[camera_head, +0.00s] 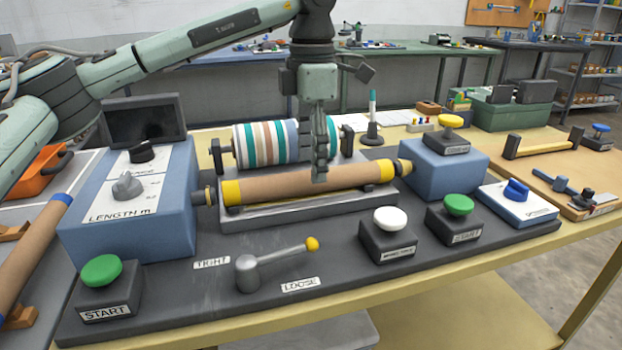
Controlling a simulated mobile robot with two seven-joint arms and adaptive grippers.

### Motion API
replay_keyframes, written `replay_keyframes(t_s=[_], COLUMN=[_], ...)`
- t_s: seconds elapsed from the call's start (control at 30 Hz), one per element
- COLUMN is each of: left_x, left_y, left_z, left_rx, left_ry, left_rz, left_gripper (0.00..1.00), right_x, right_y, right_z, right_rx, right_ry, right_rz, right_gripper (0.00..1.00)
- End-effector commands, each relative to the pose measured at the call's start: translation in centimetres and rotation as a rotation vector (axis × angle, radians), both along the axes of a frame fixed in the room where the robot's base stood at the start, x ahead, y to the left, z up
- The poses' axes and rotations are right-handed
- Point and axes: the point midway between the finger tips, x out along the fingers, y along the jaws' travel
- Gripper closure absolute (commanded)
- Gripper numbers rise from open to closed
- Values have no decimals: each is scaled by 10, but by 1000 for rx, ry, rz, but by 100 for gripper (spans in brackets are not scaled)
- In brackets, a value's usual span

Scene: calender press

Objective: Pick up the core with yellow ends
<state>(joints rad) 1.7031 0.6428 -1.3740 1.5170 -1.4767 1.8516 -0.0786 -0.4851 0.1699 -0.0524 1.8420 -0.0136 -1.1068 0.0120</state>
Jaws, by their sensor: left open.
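The core with yellow ends (265,187) is a brown tube lying across the grey cradle of the press, between the two blue housings. Its left yellow end (231,193) is near the left spindle, and its right yellow end (386,170) is near the right spindle. My left gripper (320,172) points down at the core's middle, with its fingers overlapping the tube in the picture. It is open. I cannot tell whether the fingers touch the core. My right gripper is not in view.
A striped roll (264,144) sits just behind the core. A lever with a yellow knob (290,250), a white button (390,220) and green buttons (459,205) stand in front. Another brown core with a blue end (35,240) lies on the left table.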

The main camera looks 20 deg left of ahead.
Motion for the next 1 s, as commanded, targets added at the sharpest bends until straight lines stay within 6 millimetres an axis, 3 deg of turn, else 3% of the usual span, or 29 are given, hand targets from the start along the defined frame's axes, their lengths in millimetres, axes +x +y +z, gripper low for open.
replay_keyframes(t_s=[0.2,0.47,0.9,1.0], left_x=[0,0,0,0], left_y=[1,0,0,0], left_z=[-26,-29,-29,-29], left_rx=[-1,-1,-1,-1], left_ry=[1,-1,-1,-1], left_rz=[0,0,0,0], left_gripper=[40,40,94,94], right_x=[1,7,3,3], right_y=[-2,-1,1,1], right_z=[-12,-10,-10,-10], right_rx=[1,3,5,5], right_ry=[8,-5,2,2], right_rz=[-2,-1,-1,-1], right_gripper=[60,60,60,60])
